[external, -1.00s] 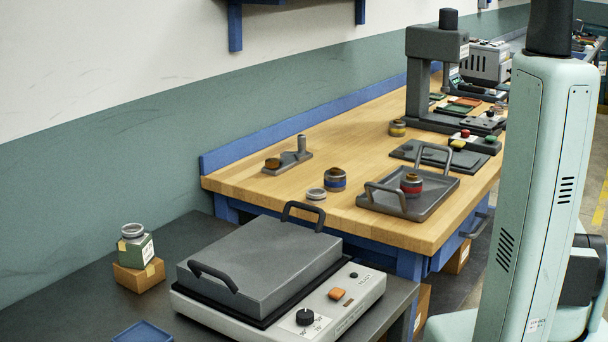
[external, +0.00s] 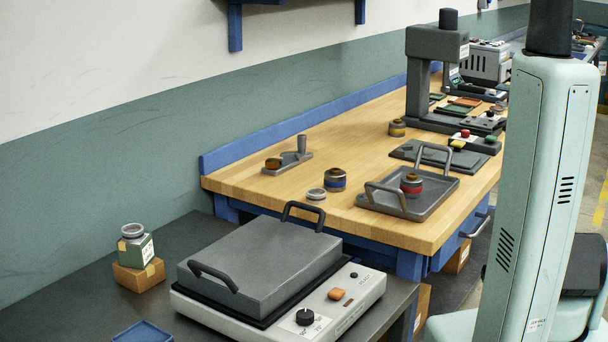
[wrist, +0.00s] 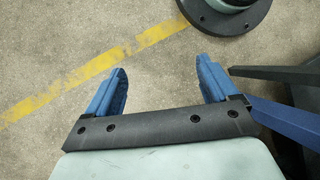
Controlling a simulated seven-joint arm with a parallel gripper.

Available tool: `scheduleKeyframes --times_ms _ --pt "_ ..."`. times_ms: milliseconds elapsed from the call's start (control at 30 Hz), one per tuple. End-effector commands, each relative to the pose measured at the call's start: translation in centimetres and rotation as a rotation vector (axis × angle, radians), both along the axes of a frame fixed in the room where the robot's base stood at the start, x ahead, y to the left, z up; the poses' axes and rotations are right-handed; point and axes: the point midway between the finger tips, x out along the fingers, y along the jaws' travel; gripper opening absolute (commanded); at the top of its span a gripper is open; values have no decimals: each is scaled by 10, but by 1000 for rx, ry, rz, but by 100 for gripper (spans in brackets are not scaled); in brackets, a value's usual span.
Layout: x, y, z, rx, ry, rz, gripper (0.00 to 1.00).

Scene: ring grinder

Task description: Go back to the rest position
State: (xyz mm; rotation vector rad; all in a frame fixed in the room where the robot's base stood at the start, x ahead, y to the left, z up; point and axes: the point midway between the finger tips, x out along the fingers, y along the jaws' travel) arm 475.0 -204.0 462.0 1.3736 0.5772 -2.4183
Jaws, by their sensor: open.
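My gripper (wrist: 164,82) shows in the wrist view with its two blue fingers spread apart and nothing between them. It hangs over bare concrete floor (wrist: 150,30) with a yellow line. In the external view my gripper is out of sight. My pale green column and arm stand at the right of that view, clear of the bench top.
A hotplate-like machine (external: 262,260) sits on the dark table in front. Dark and blue bars (wrist: 285,120) lie right of my gripper.

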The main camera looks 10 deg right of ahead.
Motion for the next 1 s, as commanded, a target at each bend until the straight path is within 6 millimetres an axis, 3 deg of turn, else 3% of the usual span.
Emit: scheduleKeyframes --times_ms 33,300,500,733,1000 --pt "-21 19 -6 23 25 6 87" --pt "-108 113 -28 3 73 -110 87" --pt "-172 168 -31 -105 63 -283 87" --pt "-217 198 -29 -194 56 -427 87" --pt "-219 199 -29 -199 56 -433 87"
